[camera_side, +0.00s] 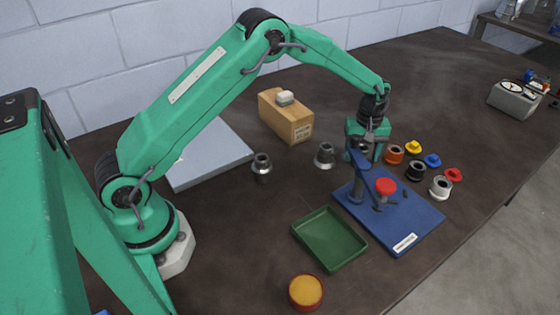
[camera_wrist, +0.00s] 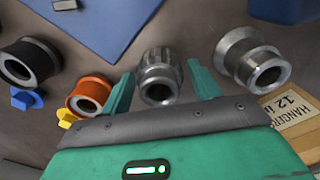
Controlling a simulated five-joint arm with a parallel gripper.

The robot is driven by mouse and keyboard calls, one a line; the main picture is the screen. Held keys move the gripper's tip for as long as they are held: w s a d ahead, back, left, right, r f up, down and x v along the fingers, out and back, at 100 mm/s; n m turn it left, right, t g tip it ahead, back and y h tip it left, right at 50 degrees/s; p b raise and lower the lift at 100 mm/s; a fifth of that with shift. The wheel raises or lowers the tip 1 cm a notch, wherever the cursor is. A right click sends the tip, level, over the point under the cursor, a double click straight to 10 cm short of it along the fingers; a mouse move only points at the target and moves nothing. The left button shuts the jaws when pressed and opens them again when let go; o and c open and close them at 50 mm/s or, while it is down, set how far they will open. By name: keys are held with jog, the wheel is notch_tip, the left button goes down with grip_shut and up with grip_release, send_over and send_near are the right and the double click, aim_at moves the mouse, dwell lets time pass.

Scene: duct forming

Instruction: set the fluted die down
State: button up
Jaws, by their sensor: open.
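The fluted die (camera_wrist: 160,72) is a ribbed grey metal piece with a round bore, in the middle of the wrist view. It appears to stand on the dark table (camera_side: 240,220). My gripper (camera_wrist: 162,88) is open, with one green finger on each side of the die and a visible gap to each. In the side view my gripper (camera_side: 366,150) is low over the table, just behind the blue board (camera_side: 420,220), and mostly hides the die.
A smooth flared die (camera_side: 325,155) stands close to the left, also in the wrist view (camera_wrist: 240,50). An orange ring (camera_side: 394,154) and a black ring (camera_side: 415,171) are to the right.

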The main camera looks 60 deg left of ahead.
notch_tip(320, 180, up, 12)
jog(key=shift+r, duration=0.15)
dwell(0.7)
dwell(0.5)
jog(key=s+a+r+m+t, duration=0.3)
jog(key=s+r+m, duration=0.2)
jog(key=s+r, duration=0.95)
jog(key=s+f+m+t, duration=0.1)
jog(key=s+m, duration=0.2)
jog(key=s, duration=0.7)
jog(key=s+a+f+m+t, duration=0.1)
jog(key=s+f+m, duration=0.1)
jog(key=s, duration=0.8)
jog(key=shift+a+m+t, duration=0.2)
jog(key=shift+m+t, duration=0.1)
jog(key=shift+m, duration=0.2)
